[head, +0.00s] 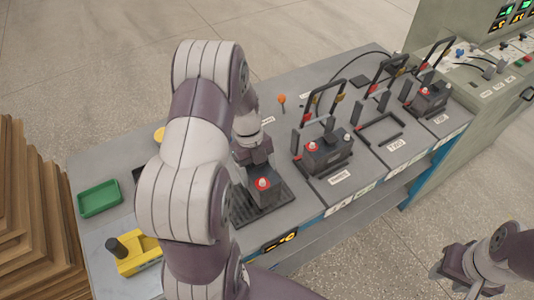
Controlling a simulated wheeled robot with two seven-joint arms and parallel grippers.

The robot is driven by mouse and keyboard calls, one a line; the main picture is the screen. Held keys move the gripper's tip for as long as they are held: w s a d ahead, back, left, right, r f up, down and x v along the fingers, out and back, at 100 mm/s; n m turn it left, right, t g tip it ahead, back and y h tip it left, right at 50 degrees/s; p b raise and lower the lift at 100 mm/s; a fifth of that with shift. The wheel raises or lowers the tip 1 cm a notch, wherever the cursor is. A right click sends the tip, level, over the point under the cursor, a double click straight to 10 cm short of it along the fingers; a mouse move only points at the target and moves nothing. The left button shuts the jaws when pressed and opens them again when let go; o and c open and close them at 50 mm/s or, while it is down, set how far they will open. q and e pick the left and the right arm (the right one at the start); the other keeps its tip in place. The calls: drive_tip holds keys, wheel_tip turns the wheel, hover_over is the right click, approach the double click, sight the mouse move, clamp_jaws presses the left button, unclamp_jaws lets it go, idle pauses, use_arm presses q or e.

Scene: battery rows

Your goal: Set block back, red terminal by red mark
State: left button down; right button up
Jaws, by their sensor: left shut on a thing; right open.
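My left gripper (259,165) points down, shut on a dark block (264,196) with a red terminal (263,183) on top. The block is at a dark ribbed tray (277,208) on the bench. I cannot tell whether it rests on the tray or hangs just above it. My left arm and gripper hide the block's far side, its other terminal and part of the tray. I cannot make out a red mark with certainty. My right gripper (457,265) is open and empty over the floor at the lower right, away from the bench.
A second block (326,155) stands in a bay to the right, with an upright handle frame behind it. An empty bay frame (380,130) and another block (430,101) lie further right. A green tray (99,198) and a yellow tool (137,254) sit at the left.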

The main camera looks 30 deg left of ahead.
use_arm(q)
drive_tip(key=shift+s+f, duration=0.35)
drive_tip(key=shift+s, duration=0.15)
wheel_tip(320, 180, down, 3)
drive_tip(key=shift+f+p, duration=0.2)
drive_tip(key=shift+p, duration=0.2)
drive_tip(key=shift+f, duration=0.2)
drive_tip(key=shift+f, duration=0.15)
unclamp_jaws()
drive_tip(key=shift+d, duration=0.1)
drive_tip(key=shift+s, duration=0.1)
